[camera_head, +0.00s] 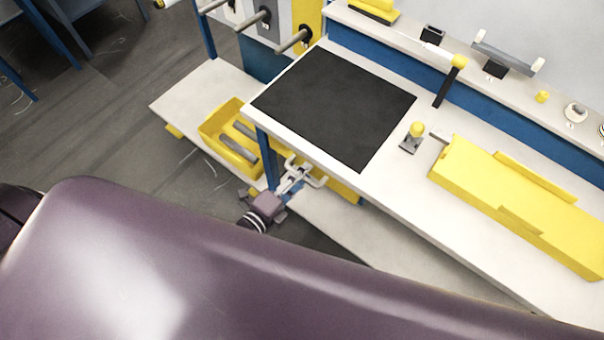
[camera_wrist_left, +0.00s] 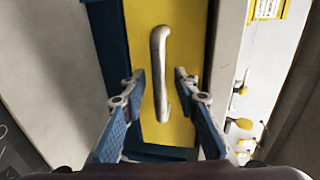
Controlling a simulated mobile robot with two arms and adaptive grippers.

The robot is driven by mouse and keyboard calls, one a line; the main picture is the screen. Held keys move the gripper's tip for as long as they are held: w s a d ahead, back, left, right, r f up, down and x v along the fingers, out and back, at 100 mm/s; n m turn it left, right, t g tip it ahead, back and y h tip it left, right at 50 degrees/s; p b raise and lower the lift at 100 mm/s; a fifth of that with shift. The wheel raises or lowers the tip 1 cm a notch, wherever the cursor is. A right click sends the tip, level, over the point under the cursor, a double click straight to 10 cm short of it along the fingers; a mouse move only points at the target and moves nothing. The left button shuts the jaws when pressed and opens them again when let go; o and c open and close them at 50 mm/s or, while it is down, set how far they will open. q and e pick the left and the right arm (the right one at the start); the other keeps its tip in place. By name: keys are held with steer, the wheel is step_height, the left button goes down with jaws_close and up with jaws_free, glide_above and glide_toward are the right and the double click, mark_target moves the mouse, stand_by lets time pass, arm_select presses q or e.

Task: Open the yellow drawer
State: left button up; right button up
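The yellow drawer shows its front (camera_wrist_left: 186,40) in the left wrist view, with a pale metal bar handle (camera_wrist_left: 157,60) running lengthwise down its middle. In the head view only a small part of the yellow drawer (camera_head: 345,190) shows below the table edge. My left gripper (camera_head: 294,178) is at the drawer's front under the table. In the left wrist view my left gripper (camera_wrist_left: 159,84) is open, with one finger on each side of the handle and visible gaps between. I cannot tell how deep the fingers reach. My right gripper is not in view.
The white worktable (camera_head: 400,215) carries a black mat (camera_head: 335,105), a yellow block-like cover (camera_head: 510,200) and a yellow-knobbed tool (camera_head: 413,137). A yellow bin (camera_head: 225,140) stands on a low white shelf (camera_head: 195,100) left of the gripper. A blue table leg (camera_head: 265,160) is close by.

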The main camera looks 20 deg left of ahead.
arm_select(q)
steer(key=shift+c, duration=0.2)
jaws_close()
stand_by(0.3)
